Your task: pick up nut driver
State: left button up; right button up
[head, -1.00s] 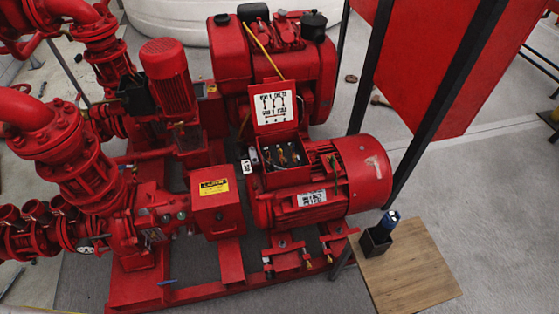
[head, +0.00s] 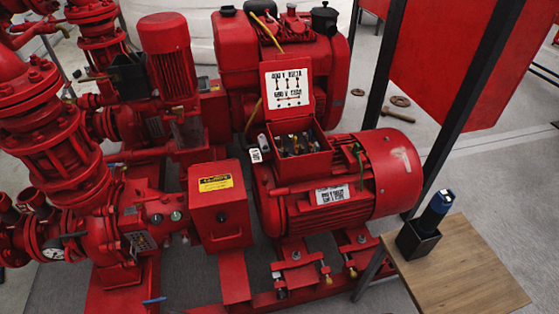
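A blue-handled tool (head: 441,201), which appears to be the nut driver, stands upright and slightly tilted in a small black square holder (head: 418,240). Its lower part is hidden inside the holder. The holder sits on the far left corner of a wooden table (head: 460,273) at the lower right of the head view. Neither of my grippers shows in this view.
A red motor (head: 355,190) with an open terminal box (head: 296,150) stands left of the table. A dark post (head: 455,115) and a red panel (head: 460,55) rise behind it. Grey floor (head: 510,190) is clear to the right. Rings (head: 400,101) lie on the floor behind.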

aim_at(436, 211)
jog(key=l+z, duration=0.1)
jog(key=z, duration=0.25)
jog(key=l+z, duration=0.1)
jog(key=z, duration=0.2)
jog(key=k+l+z, duration=0.1)
jog(key=z, duration=0.25)
jog(key=i+l+z, duration=0.1)
jog(key=l+z, duration=0.15)
jog(key=l, duration=0.2)
